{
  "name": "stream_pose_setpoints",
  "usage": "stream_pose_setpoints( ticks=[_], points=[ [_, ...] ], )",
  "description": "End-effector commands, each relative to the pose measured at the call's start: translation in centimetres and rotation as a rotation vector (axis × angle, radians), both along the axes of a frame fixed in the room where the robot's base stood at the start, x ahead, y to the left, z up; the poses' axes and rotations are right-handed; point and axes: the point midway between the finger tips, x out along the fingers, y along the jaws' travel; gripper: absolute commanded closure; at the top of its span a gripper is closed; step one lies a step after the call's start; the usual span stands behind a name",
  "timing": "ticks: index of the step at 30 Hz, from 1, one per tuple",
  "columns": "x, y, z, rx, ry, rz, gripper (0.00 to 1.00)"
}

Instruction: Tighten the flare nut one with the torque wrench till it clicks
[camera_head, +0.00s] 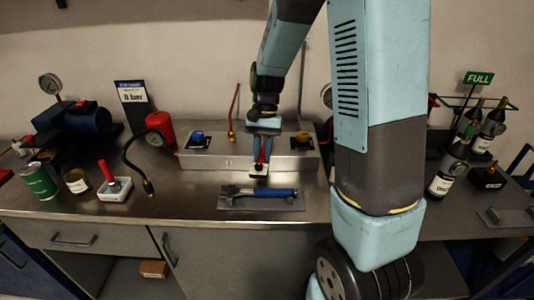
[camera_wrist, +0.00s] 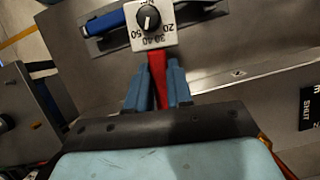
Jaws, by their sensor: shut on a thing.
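My gripper (camera_head: 262,158) hangs in front of the metal block, above the bench. In the wrist view its blue fingers (camera_wrist: 158,85) are shut on a red stem (camera_wrist: 157,68). Beyond the stem is a white plate with a black dial knob (camera_wrist: 148,19), marked 20 to 50; it shows small in the head view (camera_head: 259,169). A wrench with a blue handle (camera_head: 283,192) lies flat on a grey mat (camera_head: 262,203), below the gripper. A brass fitting (camera_head: 231,136) with a red-brown pipe stands at the metal block, left of the gripper; I cannot tell which nut is one.
A white box with a red lever (camera_head: 115,187), a black hose (camera_head: 133,160) and cans stand at left. Dark bottles (camera_head: 441,183) stand at right. Bench around the mat is clear.

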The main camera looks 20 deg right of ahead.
Motion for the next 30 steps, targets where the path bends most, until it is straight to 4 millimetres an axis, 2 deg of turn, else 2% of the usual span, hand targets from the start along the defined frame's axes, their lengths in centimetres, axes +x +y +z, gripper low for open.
stream_pose_setpoints(
  ticks=[14,30],
  points=[
    [0.6,1.3,0.0,0.000,-0.001,-0.106,1.00],
    [0.7,1.5,0.0,0.001,0.001,-0.120,1.00]
  ],
)
